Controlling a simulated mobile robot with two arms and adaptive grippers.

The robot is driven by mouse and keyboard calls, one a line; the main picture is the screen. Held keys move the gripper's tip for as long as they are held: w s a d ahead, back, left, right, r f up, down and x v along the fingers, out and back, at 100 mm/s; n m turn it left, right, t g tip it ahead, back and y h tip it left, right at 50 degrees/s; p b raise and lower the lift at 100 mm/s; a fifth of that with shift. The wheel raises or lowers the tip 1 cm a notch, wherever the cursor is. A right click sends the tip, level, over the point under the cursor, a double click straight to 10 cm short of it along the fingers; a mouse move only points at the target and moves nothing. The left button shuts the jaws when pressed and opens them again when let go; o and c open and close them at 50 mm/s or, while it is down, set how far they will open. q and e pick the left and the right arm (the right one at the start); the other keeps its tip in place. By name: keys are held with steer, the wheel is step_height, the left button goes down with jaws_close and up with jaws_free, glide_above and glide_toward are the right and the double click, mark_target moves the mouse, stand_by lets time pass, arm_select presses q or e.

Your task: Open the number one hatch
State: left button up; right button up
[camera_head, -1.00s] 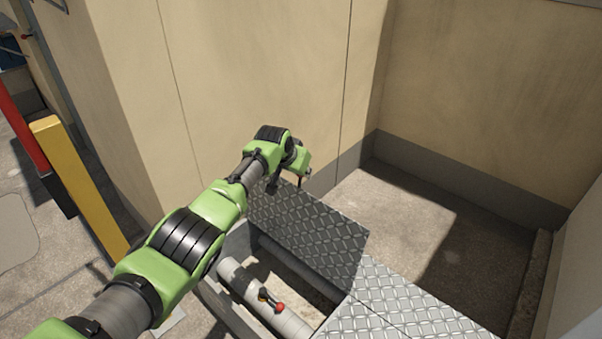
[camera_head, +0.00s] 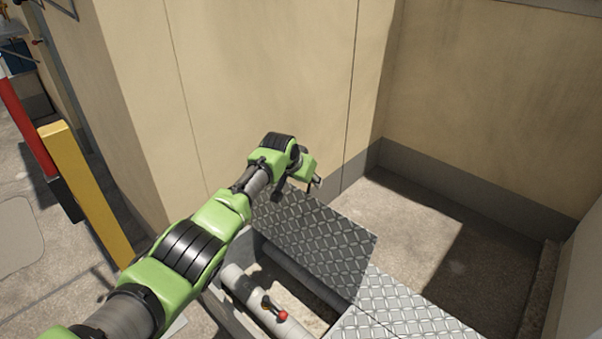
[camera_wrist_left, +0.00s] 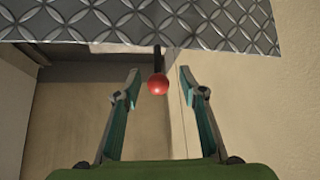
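A diamond-plate hatch panel (camera_head: 318,240) stands tilted up beside an uncovered opening in the head view. Its patterned edge also crosses the top of the left wrist view (camera_wrist_left: 225,22). No number is readable on it. My left gripper (camera_head: 315,183) is at the panel's far end, close to the wall. In the left wrist view its fingers (camera_wrist_left: 158,92) are spread apart. A red ball knob (camera_wrist_left: 158,85) on a dark stem appears between them, with gaps on both sides. I cannot tell what the stem is fixed to. My right gripper is out of view.
A grey pipe (camera_head: 245,287) with a red-tipped valve lever (camera_head: 276,310) lies in the opening. Another diamond plate (camera_head: 410,318) lies to the right. Beige walls (camera_head: 270,70) close in behind and right. A yellow post (camera_head: 85,190) stands left.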

arm_select(q)
steer(key=v, duration=1.1)
steer(key=shift+s, duration=0.2)
steer(key=shift+a, duration=0.1)
